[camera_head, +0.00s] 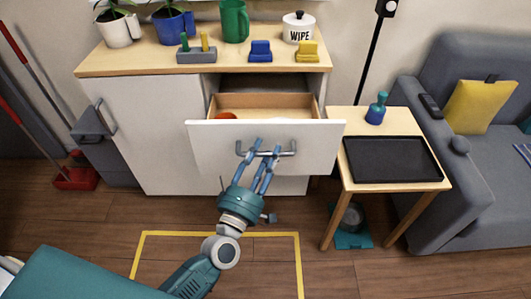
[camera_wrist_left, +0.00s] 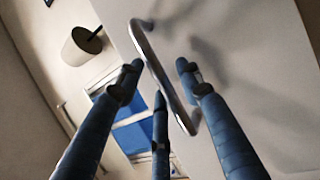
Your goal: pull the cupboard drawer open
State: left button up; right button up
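The cupboard drawer (camera_head: 208,142) is the white front in the head view. It stands pulled out, with its wooden inside showing and part of a red object (camera_head: 224,116) in it. A grey metal bar handle (camera_head: 286,153) is on its front. My left gripper (camera_head: 265,149) is at the handle, its blue fingers spread. In the left wrist view the handle (camera_wrist_left: 155,62) runs between the fingers (camera_wrist_left: 164,78), with a visible gap to the right-hand finger. I cannot tell whether any finger touches the bar. My right gripper is not in view.
The cupboard top (camera_head: 120,62) holds plants, a green mug (camera_head: 234,20), a WIPE jar (camera_head: 299,28) and small blocks. A side table (camera_head: 395,186) with a black tray (camera_head: 390,174) stands right of the drawer. Yellow tape (camera_head: 215,234) marks the floor in front.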

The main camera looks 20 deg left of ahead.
pick_arm(q)
jog(key=v, duration=1.2)
jog(key=shift+w+d, duration=0.1)
